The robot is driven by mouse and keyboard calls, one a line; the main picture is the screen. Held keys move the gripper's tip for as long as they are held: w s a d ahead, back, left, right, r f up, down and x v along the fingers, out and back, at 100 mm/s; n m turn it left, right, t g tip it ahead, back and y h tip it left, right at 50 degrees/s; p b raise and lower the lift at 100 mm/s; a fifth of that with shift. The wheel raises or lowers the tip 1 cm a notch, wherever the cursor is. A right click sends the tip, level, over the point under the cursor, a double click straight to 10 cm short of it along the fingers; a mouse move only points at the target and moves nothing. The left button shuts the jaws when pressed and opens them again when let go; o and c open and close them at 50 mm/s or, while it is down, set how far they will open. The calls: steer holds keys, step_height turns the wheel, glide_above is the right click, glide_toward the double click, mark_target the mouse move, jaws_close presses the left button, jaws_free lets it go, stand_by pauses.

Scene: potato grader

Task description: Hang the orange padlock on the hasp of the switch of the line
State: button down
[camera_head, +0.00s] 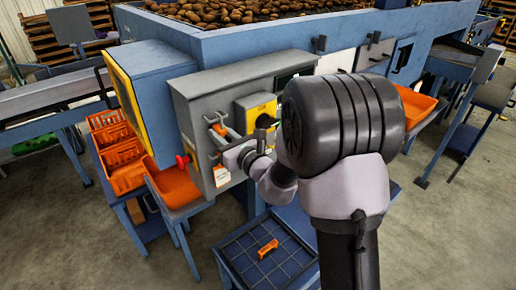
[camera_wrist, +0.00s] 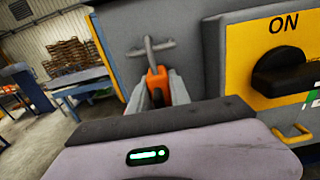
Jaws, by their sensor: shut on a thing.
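The orange padlock (camera_wrist: 156,78) is between the fingertips of my gripper (camera_wrist: 158,92) in the wrist view; the fingers are shut on it. It is right below a grey cross-shaped peg (camera_wrist: 149,47) on the grey cabinet front; I cannot tell whether the two are joined. In the head view the padlock (camera_head: 218,128) shows just beyond my gripper (camera_head: 226,142). The switch (camera_wrist: 285,58) is to the right, a yellow plate marked ON with a black knob. A yellow loop (camera_wrist: 291,136), probably the hasp, shows below the knob. My arm partly covers the switch (camera_head: 252,112) in the head view.
The grey cabinet (camera_head: 195,92) stands beside a blue-and-yellow box (camera_head: 150,82). A red knob (camera_head: 182,160) and a white tag (camera_head: 221,175) are near its lower left. Orange bins (camera_head: 124,166) stand at left. An orange piece (camera_head: 267,248) lies on a low blue table (camera_head: 240,262).

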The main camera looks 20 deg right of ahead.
steer(key=shift+r+p, duration=0.5)
steer(key=shift+r, duration=0.35)
steer(key=shift+b+v, duration=0.45)
steer(key=shift+v, duration=0.85)
steer(key=b+v, duration=0.1)
steer(key=v, duration=0.5)
steer(key=shift+s, duration=0.2)
steer(key=shift+f, duration=0.1)
